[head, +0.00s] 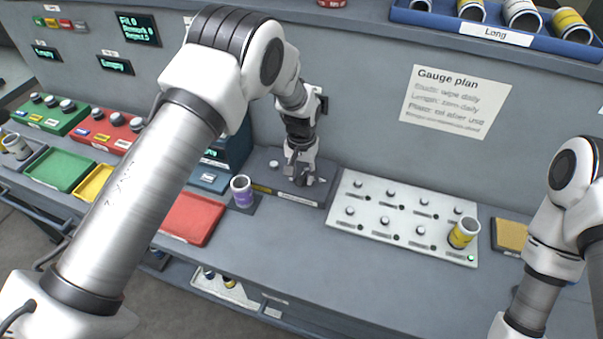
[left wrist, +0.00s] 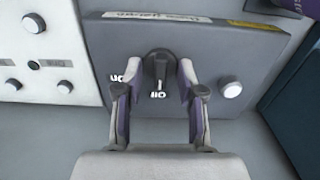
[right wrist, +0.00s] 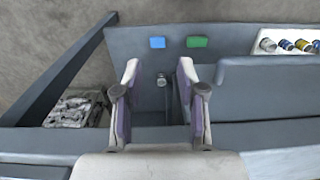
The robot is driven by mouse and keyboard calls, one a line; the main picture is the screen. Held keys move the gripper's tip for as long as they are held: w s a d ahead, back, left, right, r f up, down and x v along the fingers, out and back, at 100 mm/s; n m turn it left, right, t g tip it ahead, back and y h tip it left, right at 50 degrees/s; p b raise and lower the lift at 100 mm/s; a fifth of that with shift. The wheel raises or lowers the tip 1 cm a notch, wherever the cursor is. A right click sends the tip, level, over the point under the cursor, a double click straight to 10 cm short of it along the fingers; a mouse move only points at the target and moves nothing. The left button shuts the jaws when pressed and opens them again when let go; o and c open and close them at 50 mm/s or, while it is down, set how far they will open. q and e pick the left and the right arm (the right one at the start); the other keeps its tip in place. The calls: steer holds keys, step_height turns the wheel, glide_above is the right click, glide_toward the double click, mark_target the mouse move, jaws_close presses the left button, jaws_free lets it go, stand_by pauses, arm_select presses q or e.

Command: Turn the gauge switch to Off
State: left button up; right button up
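The gauge unit (head: 262,177) is a dark grey box on the bench, under my left gripper (head: 298,172). In the left wrist view its face (left wrist: 240,50) carries the black gauge switch (left wrist: 160,68), with an On label to the left and an Off label (left wrist: 158,94) below, both upside down. The switch handle points down in that view, at the Off label. My left gripper (left wrist: 158,80) is open, one finger on each side of the switch, with gaps visible. My right gripper (right wrist: 158,85) is open and empty; only its arm shows in the head view.
A white round button (left wrist: 231,90) sits beside the switch. A purple-banded cup (head: 242,192) stands left of the unit. A white panel with several knobs (head: 350,222) lies to the right, with a yellow-banded cup (head: 463,233) on it. The bench front (head: 290,250) is clear.

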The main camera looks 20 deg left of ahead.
mark_target(302, 176)
arm_select(q)
step_height(302, 176, up, 12)
stand_by(0.4)
